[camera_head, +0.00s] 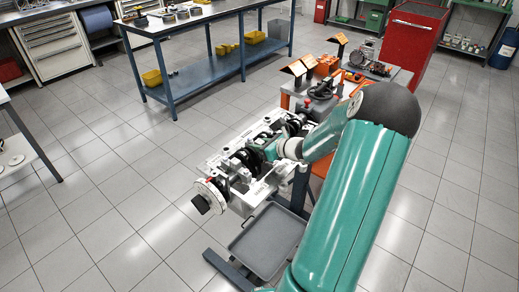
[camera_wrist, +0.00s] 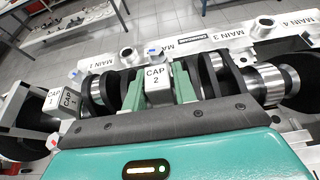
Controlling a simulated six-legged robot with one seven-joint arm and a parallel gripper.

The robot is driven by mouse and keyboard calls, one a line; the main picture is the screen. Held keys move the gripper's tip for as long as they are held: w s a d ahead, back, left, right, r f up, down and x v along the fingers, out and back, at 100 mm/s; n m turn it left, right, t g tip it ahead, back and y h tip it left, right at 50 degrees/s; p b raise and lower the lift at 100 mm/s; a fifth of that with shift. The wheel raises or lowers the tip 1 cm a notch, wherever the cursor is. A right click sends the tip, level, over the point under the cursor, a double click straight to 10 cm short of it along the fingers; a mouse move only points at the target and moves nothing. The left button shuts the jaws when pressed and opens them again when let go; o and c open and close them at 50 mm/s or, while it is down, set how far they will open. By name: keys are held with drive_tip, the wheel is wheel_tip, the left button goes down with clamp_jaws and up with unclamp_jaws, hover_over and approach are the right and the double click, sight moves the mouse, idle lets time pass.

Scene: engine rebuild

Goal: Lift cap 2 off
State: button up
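Cap 2 (camera_wrist: 158,88) is a pale block with a dark "CAP 2" label, seen between the crankshaft's journals and dark webs in the wrist view. My gripper (camera_wrist: 158,92) has one teal finger against each side of it, with no clear gap. The cap appears in line with the crankshaft (camera_wrist: 215,78); whether it is seated or slightly raised cannot be told. The engine block (camera_wrist: 100,64) carries "MAIN 2", "MAIN 3" and "MAIN 4" labels. In the head view my gripper (camera_head: 271,150) is over the middle of the block, and my arm hides the cap.
Cap 1 (camera_wrist: 69,103) sits to the left of cap 2. A grey drip tray (camera_head: 268,243) lies below the engine stand. Behind it, a cart (camera_head: 290,88) holds orange-roofed stands and tools. A blue workbench (camera_head: 215,75) and red cabinet (camera_head: 412,42) stand farther back.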

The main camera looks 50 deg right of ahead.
clamp_jaws()
drive_tip(key=shift+r, duration=0.15)
